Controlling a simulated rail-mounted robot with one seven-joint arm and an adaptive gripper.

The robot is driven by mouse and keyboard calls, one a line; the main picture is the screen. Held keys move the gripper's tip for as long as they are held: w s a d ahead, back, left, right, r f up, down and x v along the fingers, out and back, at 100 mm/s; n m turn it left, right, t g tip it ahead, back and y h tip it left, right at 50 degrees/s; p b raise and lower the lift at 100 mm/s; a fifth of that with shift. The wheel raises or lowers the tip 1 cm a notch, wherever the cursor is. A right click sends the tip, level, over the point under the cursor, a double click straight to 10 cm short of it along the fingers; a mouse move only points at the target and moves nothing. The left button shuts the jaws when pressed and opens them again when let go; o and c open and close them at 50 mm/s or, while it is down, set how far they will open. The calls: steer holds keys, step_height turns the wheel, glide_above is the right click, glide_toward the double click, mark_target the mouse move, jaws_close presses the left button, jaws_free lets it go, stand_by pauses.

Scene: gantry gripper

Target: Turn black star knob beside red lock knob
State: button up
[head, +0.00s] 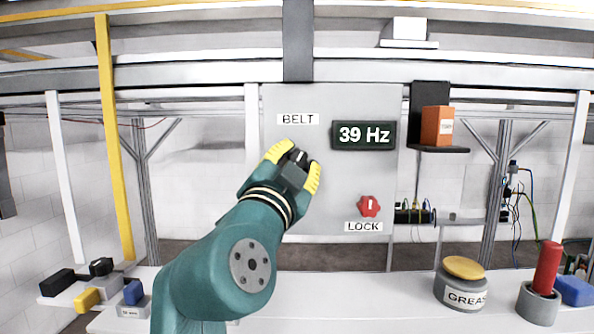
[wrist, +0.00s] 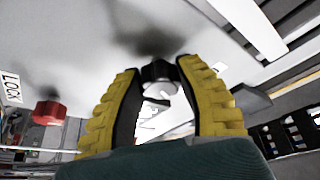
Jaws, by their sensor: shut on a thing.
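The black star knob (head: 300,157) sits on the grey panel below the BELT label (head: 298,119), mostly hidden by my gripper. In the wrist view the knob (wrist: 158,71) shows between the fingertips. My gripper (head: 297,163) has yellow-padded fingers and is shut on the black knob, one finger on each side. The red lock knob (head: 369,206) is lower right on the panel, above the LOCK label (head: 364,226), apart from my gripper. It also shows at the left of the wrist view (wrist: 48,112). The display (head: 364,135) reads 39 Hz.
An orange box (head: 436,126) stands on a black shelf right of the panel. A bench (head: 330,288) below holds a GREASE tin (head: 461,284), a red-handled item (head: 547,268) in a grey holder and several small blocks at left. The panel around the red knob is clear.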

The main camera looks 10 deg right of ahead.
steer(key=m+g+p, duration=0.1)
steer(key=m, duration=0.1)
steer(key=m+g+p, duration=0.1)
steer(key=m, duration=0.2)
steer(key=m+g+h+p, duration=0.1)
steer(key=m, duration=0.1)
steer(key=shift+r+m, duration=0.25)
steer(key=shift+m, duration=0.05)
steer(key=m+g+p, duration=0.1)
steer(key=m+p, duration=0.1)
steer(key=m, duration=0.1)
steer(key=shift+f+m+g+y+p, duration=0.2)
steer(key=shift+m+g+y+p, duration=0.2)
steer(key=shift+m+p, duration=0.55)
steer(key=shift+m, duration=0.35)
steer(key=o, duration=1.2)
